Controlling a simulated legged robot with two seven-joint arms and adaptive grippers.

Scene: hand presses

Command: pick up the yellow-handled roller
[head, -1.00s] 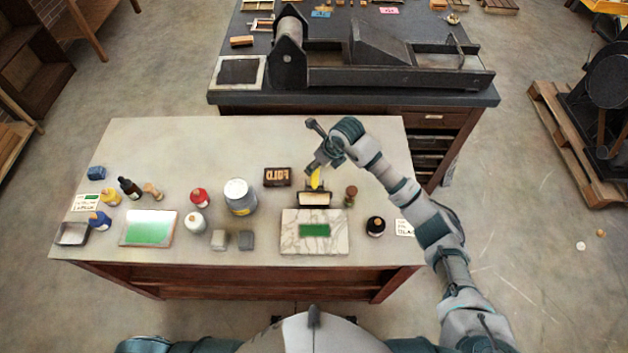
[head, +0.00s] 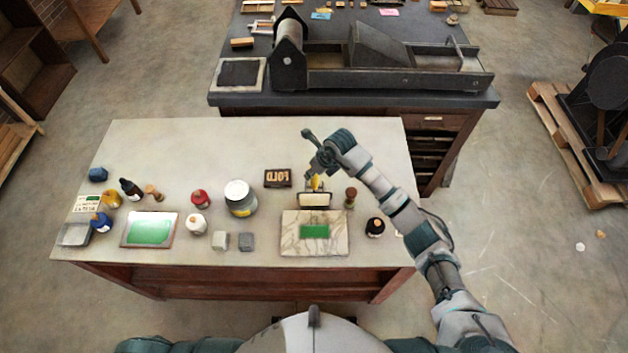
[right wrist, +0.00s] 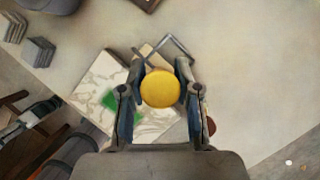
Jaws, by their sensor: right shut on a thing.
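The roller has a yellow handle (head: 316,184) standing up and a pale roller head (head: 314,200) in a dark frame, just behind the marble slab. My right gripper (head: 318,175) is over it from above, its fingers closed on the handle. In the right wrist view the round yellow handle end (right wrist: 160,89) sits between the two fingers (right wrist: 160,105). I cannot tell whether the roller head touches the table. My left gripper does not show.
The marble slab (head: 292,244) with a green ink patch lies in front of the roller. A wooden stamp (head: 350,197) and a dark jar (head: 375,227) stand to the right. The FOLD block (head: 278,178) and a large can (head: 240,198) are left.

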